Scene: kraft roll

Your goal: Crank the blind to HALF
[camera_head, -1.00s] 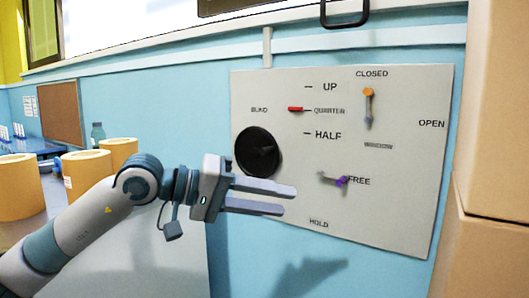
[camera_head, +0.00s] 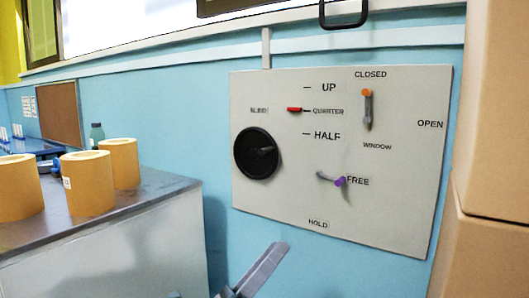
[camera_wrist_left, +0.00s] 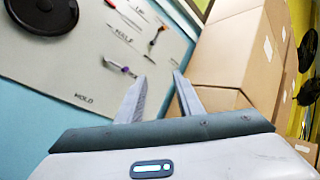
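A pale control panel (camera_head: 400,215) hangs on the blue wall. Its black round crank (camera_head: 250,168), under the BLIND label, also shows at the top left of the left wrist view (camera_wrist_left: 35,14). The red blind pointer (camera_head: 294,110) is at QUARTER, below UP and above HALF. The purple-knobbed lever (camera_head: 340,182) points at FREE. The orange-tipped window lever (camera_head: 367,94) is at CLOSED. My left gripper (camera_head: 277,250) is low, below the crank and panel, and mostly out of the head view. In the left wrist view its fingers (camera_wrist_left: 160,76) are apart with nothing between them. My right gripper is not seen.
Stacked cardboard boxes (camera_head: 497,120) stand close at the panel's right. A counter (camera_head: 150,190) at left holds several kraft rolls (camera_head: 84,185) and a green bottle (camera_head: 97,134). A black handle (camera_head: 344,12) hangs above the panel. The space before the crank is clear.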

